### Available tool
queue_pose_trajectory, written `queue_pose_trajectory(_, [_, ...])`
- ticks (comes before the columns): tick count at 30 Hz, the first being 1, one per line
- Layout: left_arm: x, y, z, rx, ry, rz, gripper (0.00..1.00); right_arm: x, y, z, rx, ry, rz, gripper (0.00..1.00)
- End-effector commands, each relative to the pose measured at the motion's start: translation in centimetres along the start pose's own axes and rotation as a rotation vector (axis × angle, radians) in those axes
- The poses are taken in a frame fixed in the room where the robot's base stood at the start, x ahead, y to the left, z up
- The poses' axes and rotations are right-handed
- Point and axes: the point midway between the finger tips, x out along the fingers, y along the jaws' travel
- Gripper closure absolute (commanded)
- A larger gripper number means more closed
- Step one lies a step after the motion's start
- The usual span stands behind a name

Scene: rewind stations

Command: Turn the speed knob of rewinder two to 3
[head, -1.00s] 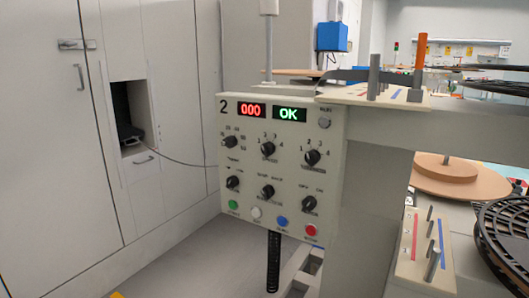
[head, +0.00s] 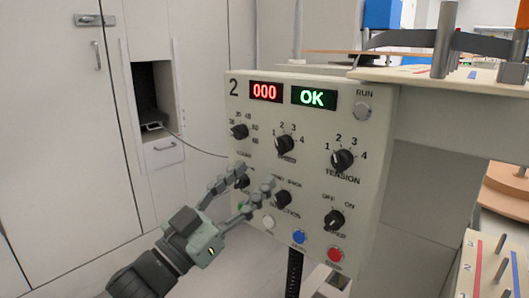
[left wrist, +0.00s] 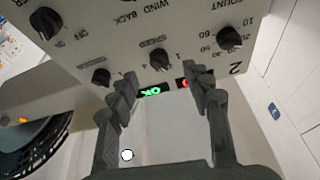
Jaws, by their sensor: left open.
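The control panel (head: 310,110) of rewinder two bears the number 2, a red display reading 000 and a green display reading OK. The black speed knob (head: 284,145) sits in its upper row, with a 1 to 4 scale around it; its exact setting is too small to tell. My left gripper (head: 254,178) is open and empty, in front of the panel, lower left of the speed knob in the head view. In the upside-down left wrist view, the speed knob (left wrist: 160,60) appears between the open fingertips (left wrist: 159,75), apart from them. My right gripper is out of view.
The tension knob (head: 343,160) is right of the speed knob, and the count knob (head: 239,131) is left of it. More knobs and coloured buttons, including a blue one (head: 299,237) and a red one (head: 334,254), lie below. White cabinets (head: 60,150) stand at left.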

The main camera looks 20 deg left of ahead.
Motion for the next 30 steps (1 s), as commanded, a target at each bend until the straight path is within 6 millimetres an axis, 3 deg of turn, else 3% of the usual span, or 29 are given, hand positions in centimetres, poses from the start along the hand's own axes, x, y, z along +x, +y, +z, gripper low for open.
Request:
queue_pose_trajectory(3, [0.8, 0.3, -0.8, -0.001, 0.021, 0.014, 0.51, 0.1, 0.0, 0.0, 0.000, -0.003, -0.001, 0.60])
queue_pose_trajectory(18, [7.4, 0.3, -0.7, -0.001, 0.016, 0.011, 0.51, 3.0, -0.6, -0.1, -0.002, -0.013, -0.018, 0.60])
queue_pose_trajectory(28, [7.8, 0.3, -0.6, -0.001, 0.014, 0.010, 0.51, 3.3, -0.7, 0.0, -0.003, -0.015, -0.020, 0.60])
queue_pose_trajectory(30, [7.8, 0.3, -0.6, -0.001, 0.014, 0.010, 0.58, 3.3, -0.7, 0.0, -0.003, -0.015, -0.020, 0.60])
